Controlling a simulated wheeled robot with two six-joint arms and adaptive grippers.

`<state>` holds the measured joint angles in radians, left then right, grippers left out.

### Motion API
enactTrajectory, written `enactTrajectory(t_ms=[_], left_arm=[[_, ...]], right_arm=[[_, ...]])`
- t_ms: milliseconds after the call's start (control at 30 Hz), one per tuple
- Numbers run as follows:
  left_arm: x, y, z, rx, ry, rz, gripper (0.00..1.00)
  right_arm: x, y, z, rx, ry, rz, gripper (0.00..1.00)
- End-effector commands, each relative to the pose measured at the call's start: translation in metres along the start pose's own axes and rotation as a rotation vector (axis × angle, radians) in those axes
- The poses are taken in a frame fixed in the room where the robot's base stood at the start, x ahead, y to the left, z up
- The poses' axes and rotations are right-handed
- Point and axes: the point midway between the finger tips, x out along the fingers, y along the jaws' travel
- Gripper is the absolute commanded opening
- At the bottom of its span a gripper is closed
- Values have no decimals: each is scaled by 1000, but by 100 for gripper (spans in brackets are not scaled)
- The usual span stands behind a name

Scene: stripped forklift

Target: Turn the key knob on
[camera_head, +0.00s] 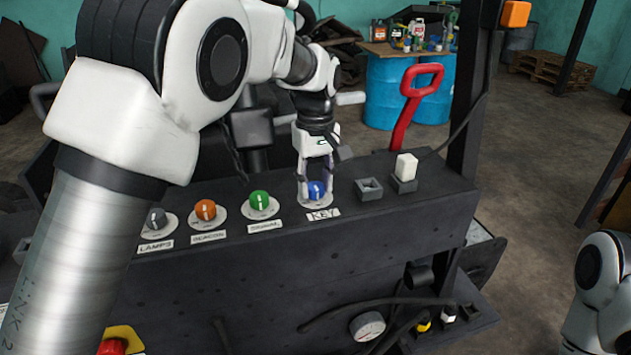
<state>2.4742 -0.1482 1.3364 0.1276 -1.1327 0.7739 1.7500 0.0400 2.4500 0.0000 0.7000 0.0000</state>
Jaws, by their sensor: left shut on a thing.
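The blue key knob (317,190) sits on a round white dial on the dark control panel (340,245), above a label reading KEY (323,214). My left gripper (316,183) points down from above and is shut on the blue knob, with a finger on either side of it. The fingers partly hide the knob, so its exact angle is hard to read. My right gripper is out of view; only a part of my right arm shows at the lower right edge.
Green (260,200), orange (205,209) and grey (157,218) knobs stand in a row left of the key. An empty square socket (369,188) and a white switch (406,167) are to the right. A red handle (412,100) and a dark post (468,90) rise behind.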

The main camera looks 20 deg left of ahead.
Motion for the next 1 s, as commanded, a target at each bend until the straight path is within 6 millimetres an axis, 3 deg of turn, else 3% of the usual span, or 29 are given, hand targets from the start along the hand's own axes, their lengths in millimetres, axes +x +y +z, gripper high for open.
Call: enactTrajectory(t_ms=[367,1000], left_arm=[[3,-1,1,175,-6,-4,4],[4,-1,1,759,-9,-3,4]], right_arm=[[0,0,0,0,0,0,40],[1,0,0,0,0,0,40]])
